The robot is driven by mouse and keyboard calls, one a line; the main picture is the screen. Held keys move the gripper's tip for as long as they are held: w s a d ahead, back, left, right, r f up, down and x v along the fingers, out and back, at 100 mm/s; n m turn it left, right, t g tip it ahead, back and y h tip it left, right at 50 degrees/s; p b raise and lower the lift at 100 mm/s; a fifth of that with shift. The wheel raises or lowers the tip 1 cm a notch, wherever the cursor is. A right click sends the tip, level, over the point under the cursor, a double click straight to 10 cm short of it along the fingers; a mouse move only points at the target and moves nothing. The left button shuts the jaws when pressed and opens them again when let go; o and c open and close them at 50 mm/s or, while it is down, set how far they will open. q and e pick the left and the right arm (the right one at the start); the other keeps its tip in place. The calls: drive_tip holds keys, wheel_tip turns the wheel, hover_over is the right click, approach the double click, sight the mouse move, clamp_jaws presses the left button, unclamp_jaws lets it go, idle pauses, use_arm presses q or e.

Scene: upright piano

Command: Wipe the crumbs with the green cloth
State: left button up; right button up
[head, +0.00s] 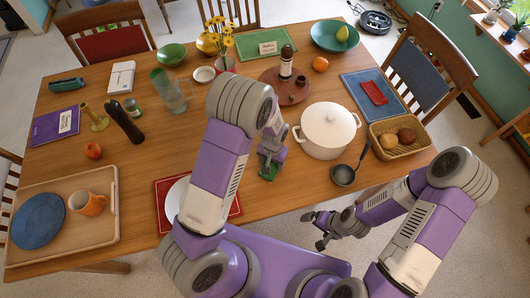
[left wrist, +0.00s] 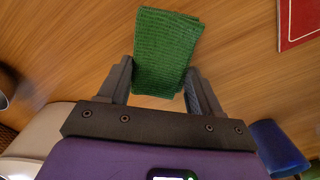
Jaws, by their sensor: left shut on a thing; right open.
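The green cloth (head: 267,175) is folded and sits at the tips of my left gripper (head: 270,158), low over the wooden table left of the white pot. In the left wrist view the cloth (left wrist: 166,50) lies between the two dark fingers of my left gripper (left wrist: 160,78), which is shut on it. I cannot tell whether the cloth touches the table. My right gripper (head: 322,229) is open and empty, beside the table's front edge. I cannot make out any crumbs; my left arm hides part of the table.
The white pot (head: 326,133) and a dark ladle (head: 343,174) are right of the cloth. A red placemat with a plate (head: 174,194) is to the left, partly behind my arm. A round brown tray (head: 296,94) stands behind. A bread basket (head: 402,151) is at the right.

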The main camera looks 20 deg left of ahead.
sight(272, 163)
use_arm(q)
drive_tip(key=shift+s+r+p, duration=0.2)
drive_tip(key=shift+r+p, duration=0.35)
drive_tip(key=shift+r, duration=0.5)
drive_tip(key=shift+w+r+p, duration=0.1)
drive_tip(key=shift+r+p, duration=0.45)
drive_tip(key=shift+r, duration=0.15)
drive_tip(key=shift+r+p, duration=0.85)
drive_tip(key=shift+r, duration=0.3)
